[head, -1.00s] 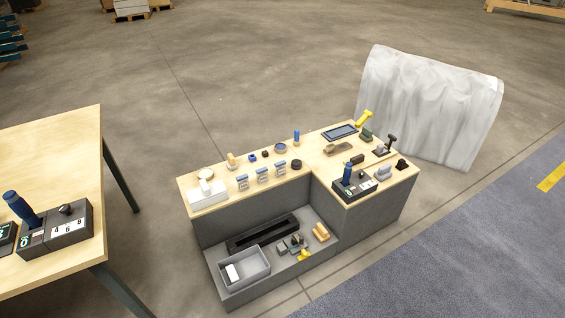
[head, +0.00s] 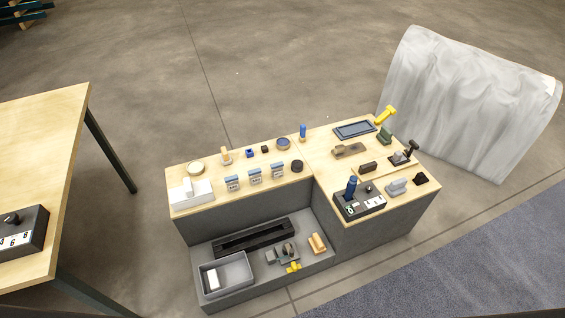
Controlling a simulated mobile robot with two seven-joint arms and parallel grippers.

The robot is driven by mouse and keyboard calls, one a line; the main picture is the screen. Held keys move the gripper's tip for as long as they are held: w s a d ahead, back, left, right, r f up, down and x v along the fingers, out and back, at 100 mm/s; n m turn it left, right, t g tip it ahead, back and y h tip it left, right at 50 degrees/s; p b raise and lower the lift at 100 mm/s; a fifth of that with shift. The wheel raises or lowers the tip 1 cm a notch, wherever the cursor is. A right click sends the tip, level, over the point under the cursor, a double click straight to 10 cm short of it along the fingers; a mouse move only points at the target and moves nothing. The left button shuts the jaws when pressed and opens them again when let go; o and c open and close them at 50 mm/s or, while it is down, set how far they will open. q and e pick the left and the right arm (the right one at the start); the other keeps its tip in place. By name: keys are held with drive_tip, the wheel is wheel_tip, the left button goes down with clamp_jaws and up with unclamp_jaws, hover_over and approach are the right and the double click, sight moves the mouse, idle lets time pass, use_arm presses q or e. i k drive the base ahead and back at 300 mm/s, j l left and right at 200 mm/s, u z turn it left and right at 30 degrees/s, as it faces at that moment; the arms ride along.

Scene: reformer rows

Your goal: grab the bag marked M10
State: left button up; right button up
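The print is too small to read, so I cannot tell which one is marked M10. Neither of my grippers is in view.
A grey bin (head: 226,274) sits on the lower shelf. Another wooden table (head: 45,130) is at left. A grey draped cover (head: 465,100) stands behind right. Floor behind the bench is clear.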

sight(277, 168)
drive_tip(key=i+l+u, duration=0.1)
drive_tip(key=i+l, duration=0.4)
drive_tip(key=i+l+u, duration=0.1)
drive_tip(key=i+l, duration=0.35)
drive_tip(key=l, duration=0.25)
